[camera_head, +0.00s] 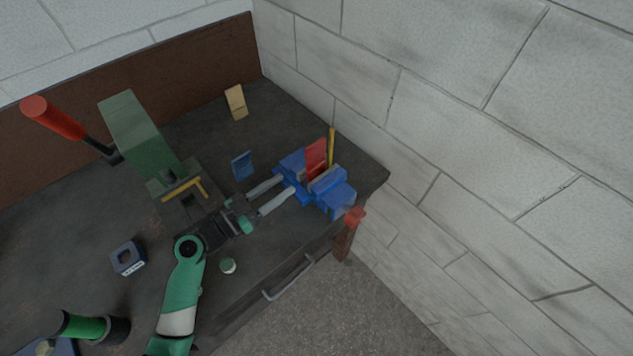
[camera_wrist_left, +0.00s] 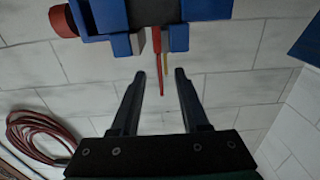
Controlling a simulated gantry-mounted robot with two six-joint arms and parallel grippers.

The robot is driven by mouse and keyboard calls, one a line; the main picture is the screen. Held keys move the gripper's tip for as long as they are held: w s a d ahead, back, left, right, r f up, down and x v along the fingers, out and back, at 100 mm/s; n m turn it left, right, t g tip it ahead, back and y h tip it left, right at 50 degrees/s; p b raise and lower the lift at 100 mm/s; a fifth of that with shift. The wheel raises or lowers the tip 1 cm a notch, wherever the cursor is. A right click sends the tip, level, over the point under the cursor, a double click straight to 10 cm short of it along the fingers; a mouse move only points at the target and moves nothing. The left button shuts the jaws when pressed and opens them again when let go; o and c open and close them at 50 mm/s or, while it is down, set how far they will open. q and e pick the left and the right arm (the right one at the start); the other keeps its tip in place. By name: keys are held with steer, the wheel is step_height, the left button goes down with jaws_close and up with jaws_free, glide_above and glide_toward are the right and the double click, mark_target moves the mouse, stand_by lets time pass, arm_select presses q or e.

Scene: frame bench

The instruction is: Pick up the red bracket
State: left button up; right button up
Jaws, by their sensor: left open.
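The red bracket (camera_head: 316,158) stands upright in the jaws of the blue vise (camera_head: 335,196) at the right end of the bench. In the left wrist view the red bracket (camera_wrist_left: 157,45) shows edge-on beside the vise (camera_wrist_left: 205,10), in line with the gap between my fingers. My left gripper (camera_head: 286,184) is open and empty, its fingers pointing at the vise from the left. In the wrist view its fingertips (camera_wrist_left: 160,75) lie either side of the bracket's line; I cannot tell how far off it is. My right gripper is not in view.
A thin yellow piece (camera_head: 332,146) stands behind the bracket. A blue bracket (camera_head: 243,165) and a tan bracket (camera_head: 236,102) stand on the bench. A green press (camera_head: 140,135) with a yellow piece (camera_head: 183,188) is left of the gripper. A wall (camera_head: 420,130) borders the bench.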

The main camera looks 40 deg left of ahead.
arm_select(q)
glide_toward(324, 155)
steer(key=w+f, duration=0.1)
steer(key=w, duration=0.1)
steer(key=w+p, duration=0.1)
steer(key=w, duration=0.4)
steer(key=shift+w+d+r, duration=0.1)
steer(key=shift+w+d, duration=0.05)
steer(key=shift+w, duration=0.15)
jaws_close()
stand_by(1.2)
